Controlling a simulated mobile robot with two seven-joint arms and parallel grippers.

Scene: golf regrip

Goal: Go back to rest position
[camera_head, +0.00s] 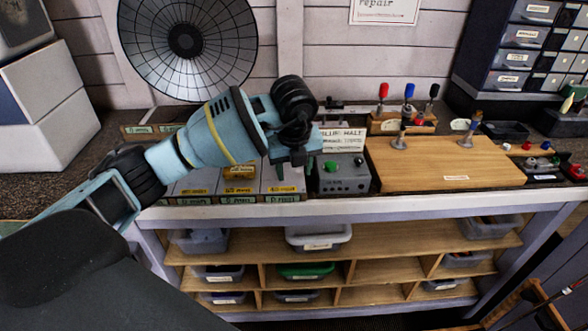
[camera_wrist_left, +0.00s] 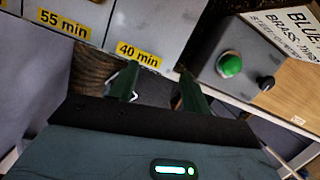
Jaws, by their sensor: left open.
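My left arm reaches in from the left in the head view. My left gripper (camera_head: 291,164) hangs over the front part of the workbench, just left of the grey control box (camera_head: 342,176) with a green button. In the left wrist view the two dark green fingers of the gripper (camera_wrist_left: 158,90) are apart with nothing between them. They are near the tile labelled 40 min (camera_wrist_left: 150,40); the box's green button (camera_wrist_left: 230,65) is to their right. My right gripper is not in view.
A wooden board (camera_head: 430,175) lies on the bench to the right. Screwdriver-like tools (camera_head: 408,98) stand behind it in a rack. A round dark fan-like disc (camera_head: 186,40) stands at the back. Shelves with bins (camera_head: 318,236) are below the bench. Drawer units (camera_head: 525,40) stand at the back right.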

